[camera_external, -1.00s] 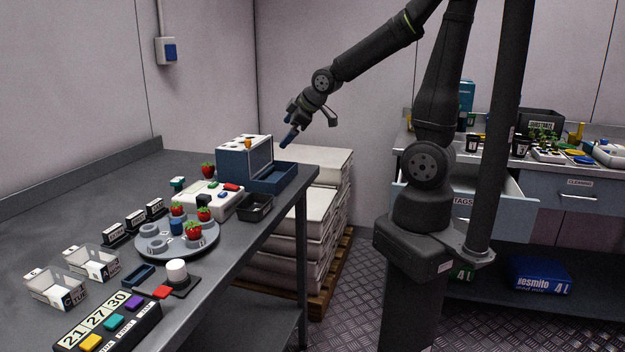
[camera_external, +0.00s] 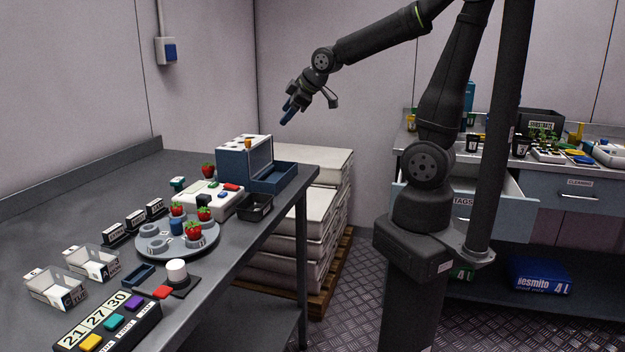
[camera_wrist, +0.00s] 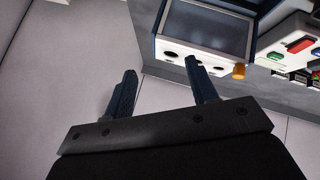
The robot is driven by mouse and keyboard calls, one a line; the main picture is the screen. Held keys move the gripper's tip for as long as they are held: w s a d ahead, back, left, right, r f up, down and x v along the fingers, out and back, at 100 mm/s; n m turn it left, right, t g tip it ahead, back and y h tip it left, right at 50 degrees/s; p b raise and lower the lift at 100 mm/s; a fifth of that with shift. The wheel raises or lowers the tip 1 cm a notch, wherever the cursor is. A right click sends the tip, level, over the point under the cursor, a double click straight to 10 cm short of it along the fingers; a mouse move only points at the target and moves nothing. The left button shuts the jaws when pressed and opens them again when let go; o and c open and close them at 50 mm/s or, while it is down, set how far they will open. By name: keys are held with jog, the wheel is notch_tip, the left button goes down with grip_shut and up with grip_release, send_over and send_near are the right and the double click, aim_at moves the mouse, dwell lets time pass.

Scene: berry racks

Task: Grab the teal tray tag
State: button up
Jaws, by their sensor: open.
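No piece can be surely identified as the teal tray tag. A small teal-and-white piece (camera_external: 178,184) stands on the left bench beside a strawberry, and a teal button (camera_external: 114,321) is on the number panel at the front. The open drawer labelled TAGS (camera_external: 487,207) is on the right bench; its contents are not clear. My gripper (camera_external: 286,118) is open and empty in the air, above and right of the blue box (camera_external: 233,167). In the wrist view my gripper (camera_wrist: 161,66) has its two fingers apart with nothing between them.
The left bench holds a white button box (camera_external: 212,203), a black tray (camera_external: 257,208), a grey turntable (camera_external: 205,242) with strawberries, and clear labelled trays (camera_external: 92,262). White sacks (camera_external: 330,165) are stacked behind. The air around my gripper is free.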

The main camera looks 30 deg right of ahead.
notch_tip(320, 180, up, 5)
jog(key=n+g+h, duration=0.4)
jog(key=n+g, duration=0.3)
jog(key=n, duration=0.8)
send_over(177, 179)
jog(key=f, duration=0.1)
jog(key=shift+n, duration=0.3)
jog(key=f, duration=1.1)
jog(key=s+f, duration=0.1)
jog(key=f, duration=0.5)
jog(key=shift+d, duration=0.25)
jog(key=shift+w+a+f, duration=0.1)
jog(key=shift+w+f, duration=0.05)
jog(key=shift+f, duration=0.75)
jog(key=shift+w+a+f, duration=0.1)
jog(key=shift+w+f, duration=0.05)
jog(key=shift+f, duration=0.7)
jog(key=shift+w+f, duration=0.15)
jog(key=shift+f, duration=0.75)
jog(key=c, duration=1)
